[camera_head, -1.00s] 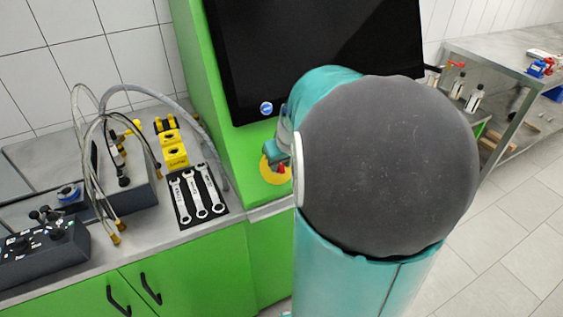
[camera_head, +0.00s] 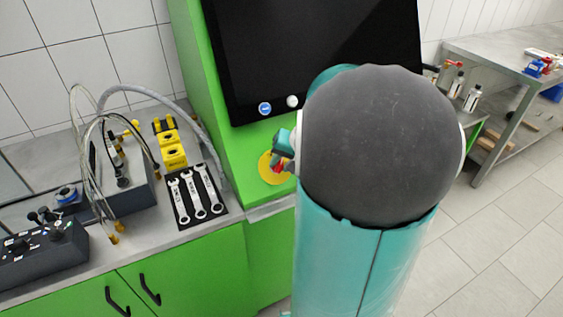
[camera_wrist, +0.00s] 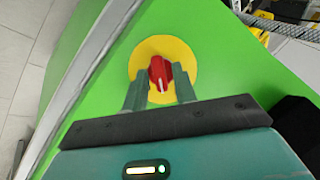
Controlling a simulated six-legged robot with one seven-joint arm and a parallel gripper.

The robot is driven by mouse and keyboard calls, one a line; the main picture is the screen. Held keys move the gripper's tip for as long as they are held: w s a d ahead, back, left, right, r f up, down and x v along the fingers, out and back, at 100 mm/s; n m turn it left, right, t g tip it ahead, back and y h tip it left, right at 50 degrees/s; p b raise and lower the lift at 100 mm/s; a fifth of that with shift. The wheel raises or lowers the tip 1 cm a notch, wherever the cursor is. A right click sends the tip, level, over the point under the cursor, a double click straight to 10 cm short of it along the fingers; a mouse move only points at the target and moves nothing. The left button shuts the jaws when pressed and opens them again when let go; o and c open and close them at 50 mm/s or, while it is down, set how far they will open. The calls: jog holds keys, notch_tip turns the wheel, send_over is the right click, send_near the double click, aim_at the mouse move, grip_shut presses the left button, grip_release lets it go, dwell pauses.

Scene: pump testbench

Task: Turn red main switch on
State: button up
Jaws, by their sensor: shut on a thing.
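The red main switch (camera_wrist: 161,74) is a red knob on a round yellow plate (camera_wrist: 187,60), set on the green console panel. In the head view the yellow plate (camera_head: 266,172) shows below the monitor, and the red knob (camera_head: 279,167) is partly hidden by my gripper. In the wrist view the knob sits between the two fingers of my gripper (camera_wrist: 160,88), which is shut on it. A white mark on the knob points towards the bottom of the wrist picture. In the head view my gripper (camera_head: 281,160) reaches the switch from the right.
A dark monitor (camera_head: 320,50) stands just above the switch. To the left, a worktop holds several wrenches on a black mat (camera_head: 183,217), yellow blocks (camera_head: 172,150) and hoses. A metal table (camera_head: 500,60) stands at the back right.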

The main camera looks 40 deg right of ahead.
jog(key=m+t, duration=0.1)
jog(key=m, duration=0.1)
jog(key=m+t+y, duration=0.1)
jog(key=m, duration=0.2)
jog(key=shift+s+d+f, duration=0.15)
jog(key=m+t, duration=0.2)
jog(key=m, duration=0.2)
jog(key=shift+s+f+m, duration=0.1)
jog(key=shift+s+m, duration=0.05)
jog(key=shift+m, duration=0.15)
dwell(0.3)
jog(key=o, duration=0.6)
jog(key=shift+o, duration=0.2)
jog(key=v, duration=1.3)
jog(key=shift+s+d, duration=0.2)
jog(key=shift+s, duration=0.2)
